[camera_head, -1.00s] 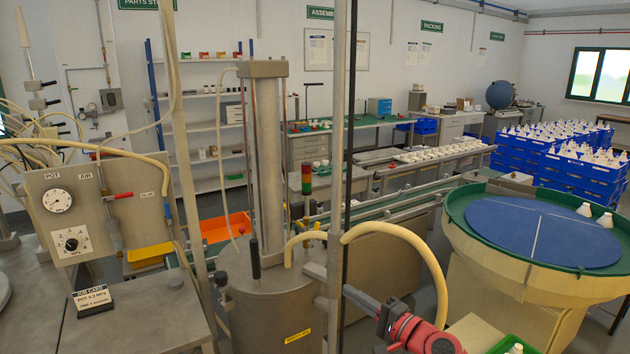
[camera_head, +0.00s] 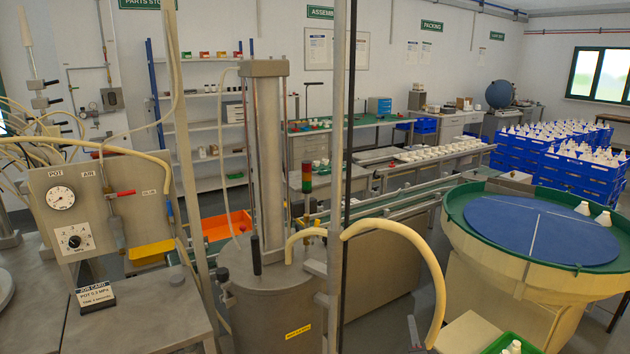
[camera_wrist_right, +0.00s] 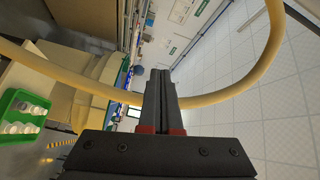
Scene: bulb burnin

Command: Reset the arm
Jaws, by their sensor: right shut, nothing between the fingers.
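My right gripper (camera_wrist_right: 162,78) shows in the right wrist view with its two dark fingers together and nothing between them. A yellow hose (camera_wrist_right: 235,92) curves round behind and beside the fingers; whether it touches them I cannot tell. In the head view only a slim grey tip of the right gripper (camera_head: 414,332) seems to show at the bottom edge, inside the curve of the yellow hose (camera_head: 432,262). The rest of the right arm is out of that view. My left gripper is not in view.
A steel pot (camera_head: 265,310) and upright posts (camera_head: 340,150) stand close in front. A round feeder bowl (camera_head: 470,225) with a blue disc is at the right. A green tray (camera_wrist_right: 22,112) of white parts lies at left in the wrist view. A gauge panel (camera_head: 95,195) stands at the left.

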